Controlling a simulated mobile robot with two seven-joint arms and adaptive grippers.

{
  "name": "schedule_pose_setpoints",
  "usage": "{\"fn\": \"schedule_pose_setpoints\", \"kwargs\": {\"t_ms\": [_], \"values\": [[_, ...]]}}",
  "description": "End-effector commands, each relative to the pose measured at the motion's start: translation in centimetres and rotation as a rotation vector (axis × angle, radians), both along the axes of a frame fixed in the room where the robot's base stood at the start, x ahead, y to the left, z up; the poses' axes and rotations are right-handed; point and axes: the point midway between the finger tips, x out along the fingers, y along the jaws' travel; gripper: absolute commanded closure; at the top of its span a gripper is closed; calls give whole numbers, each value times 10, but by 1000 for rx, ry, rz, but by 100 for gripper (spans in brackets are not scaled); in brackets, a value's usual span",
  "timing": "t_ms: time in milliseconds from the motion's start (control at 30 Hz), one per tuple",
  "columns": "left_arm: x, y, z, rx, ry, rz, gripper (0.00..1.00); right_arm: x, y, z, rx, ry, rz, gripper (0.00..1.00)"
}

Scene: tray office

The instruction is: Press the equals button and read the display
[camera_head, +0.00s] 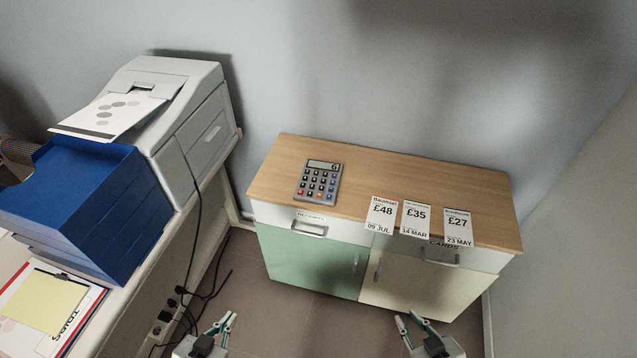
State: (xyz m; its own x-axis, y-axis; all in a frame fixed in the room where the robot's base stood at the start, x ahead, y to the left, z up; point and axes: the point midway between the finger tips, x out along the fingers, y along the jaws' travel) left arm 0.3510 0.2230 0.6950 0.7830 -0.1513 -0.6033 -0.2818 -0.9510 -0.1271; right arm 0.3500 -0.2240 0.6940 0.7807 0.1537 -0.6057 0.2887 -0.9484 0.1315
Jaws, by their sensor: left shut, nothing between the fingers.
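A grey calculator (318,182) lies on the left part of the wooden cabinet top. Its display (323,165) shows a single digit at the right end, too small to read surely. My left gripper (231,315) is shut and empty at the bottom, in front of the cabinet and apart from the calculator. My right gripper (405,315) is at the bottom further right, empty, with its fingertips apart.
Cables (190,300) hang nearby.

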Motion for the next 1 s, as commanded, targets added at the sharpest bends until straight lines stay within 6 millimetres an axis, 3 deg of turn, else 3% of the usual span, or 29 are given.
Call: {"fn": "schedule_pose_setpoints", "kwargs": {"t_ms": [67,1000], "values": [[0,0,0,0,0,0,100,0,1,0,2,0,-1,100],[0,0,0,0,-1,0,100,1,0,1,6,-2,-10,100]]}}
